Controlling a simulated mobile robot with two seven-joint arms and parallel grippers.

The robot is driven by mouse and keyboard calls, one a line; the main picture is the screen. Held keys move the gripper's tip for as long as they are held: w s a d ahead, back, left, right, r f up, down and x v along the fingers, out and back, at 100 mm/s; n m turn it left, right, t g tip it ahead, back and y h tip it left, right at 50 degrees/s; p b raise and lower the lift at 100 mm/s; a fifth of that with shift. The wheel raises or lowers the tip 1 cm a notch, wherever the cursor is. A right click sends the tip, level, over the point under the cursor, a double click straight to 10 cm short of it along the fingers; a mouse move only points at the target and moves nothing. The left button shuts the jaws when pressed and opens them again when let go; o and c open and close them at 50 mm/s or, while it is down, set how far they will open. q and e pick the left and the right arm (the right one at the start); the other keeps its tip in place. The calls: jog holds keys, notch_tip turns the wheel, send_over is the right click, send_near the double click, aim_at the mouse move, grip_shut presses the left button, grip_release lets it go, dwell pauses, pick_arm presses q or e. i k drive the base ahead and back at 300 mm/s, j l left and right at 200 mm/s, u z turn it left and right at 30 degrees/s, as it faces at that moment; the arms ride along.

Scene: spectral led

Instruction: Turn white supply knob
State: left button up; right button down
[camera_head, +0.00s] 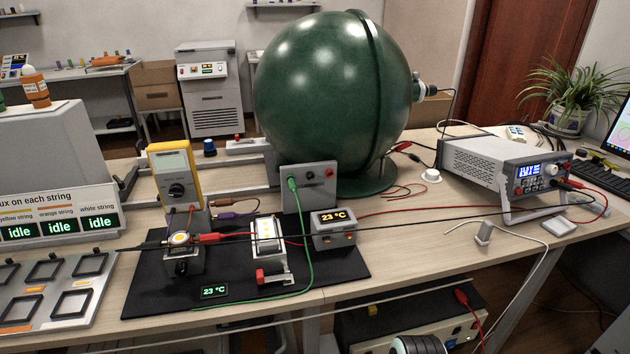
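A light grey bench supply (478,165) stands on the right side of the table, raised at the front on a stand. Its front panel has a lit blue display (528,171); the lettering is too small to read surely. A pale round knob (551,170) sits on the panel to the right of the display, with small buttons nearby. Red and black leads plug in at the panel's right side. The knob's angle is too small to tell. Neither of my grippers is in view.
A large green sphere (325,90) stands behind the table's middle. A black mat (150,290) holds small fixtures, with a yellow meter (173,172) behind it. Cables cross the table and pass before the supply. A potted plant (565,95) and keyboard (597,166) are at right.

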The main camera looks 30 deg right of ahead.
aim_at(551, 169)
jog(key=z, duration=1.8)
jog(key=i+l+u, duration=0.15)
jog(key=l, duration=0.15)
jog(key=i+l+u, duration=0.15)
jog(key=l, duration=0.15)
jog(key=i+l+u, duration=0.15)
jog(key=l, duration=0.2)
jog(key=l+u, duration=0.15)
jog(key=l, duration=0.2)
